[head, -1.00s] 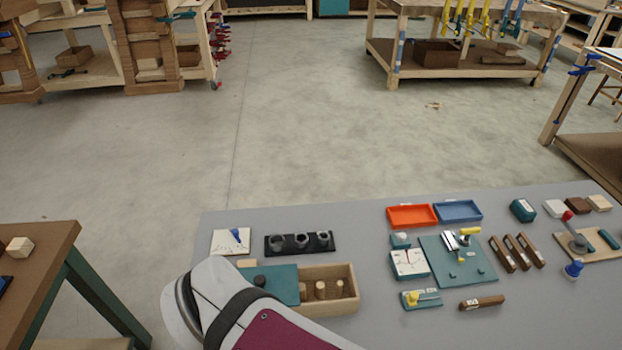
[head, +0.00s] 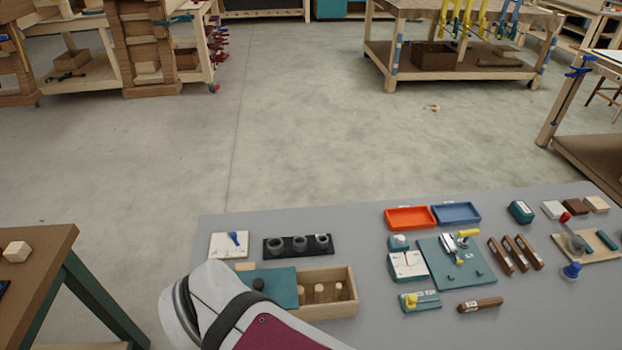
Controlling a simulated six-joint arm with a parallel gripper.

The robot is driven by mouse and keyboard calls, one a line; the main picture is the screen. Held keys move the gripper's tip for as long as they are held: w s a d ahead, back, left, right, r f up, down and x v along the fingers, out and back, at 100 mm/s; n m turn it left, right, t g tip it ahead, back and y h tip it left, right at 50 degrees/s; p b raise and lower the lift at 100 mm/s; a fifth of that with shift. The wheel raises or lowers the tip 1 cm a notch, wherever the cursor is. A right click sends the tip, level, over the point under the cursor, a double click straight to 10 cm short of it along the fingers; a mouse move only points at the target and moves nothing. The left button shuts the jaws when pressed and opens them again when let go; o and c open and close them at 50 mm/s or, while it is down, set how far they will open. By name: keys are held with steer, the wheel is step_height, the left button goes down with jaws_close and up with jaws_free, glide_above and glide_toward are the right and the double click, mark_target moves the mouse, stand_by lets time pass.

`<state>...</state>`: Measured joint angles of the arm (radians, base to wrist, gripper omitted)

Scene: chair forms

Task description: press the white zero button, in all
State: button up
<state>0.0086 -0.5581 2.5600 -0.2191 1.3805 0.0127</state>
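A small teal block with a pale, whitish round top (head: 398,241) stands on the grey table, just behind a white-faced dial gauge (head: 407,265) with a thin red needle. That pale top looks like the white button, but it is too small here to read any mark. The gauge's reading is also too small to tell. My gripper is out of view; only a white and maroon link of my arm shows at the bottom left, in front of the wooden box. Nothing of my arm covers the block or the gauge.
A teal plate with a yellow-handled toggle clamp (head: 461,238) lies right of the gauge. A teal piece with a yellow lever (head: 420,301) is in front. Orange (head: 410,217) and blue (head: 457,212) trays lie behind. A wooden box (head: 342,277) with pegs stands left.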

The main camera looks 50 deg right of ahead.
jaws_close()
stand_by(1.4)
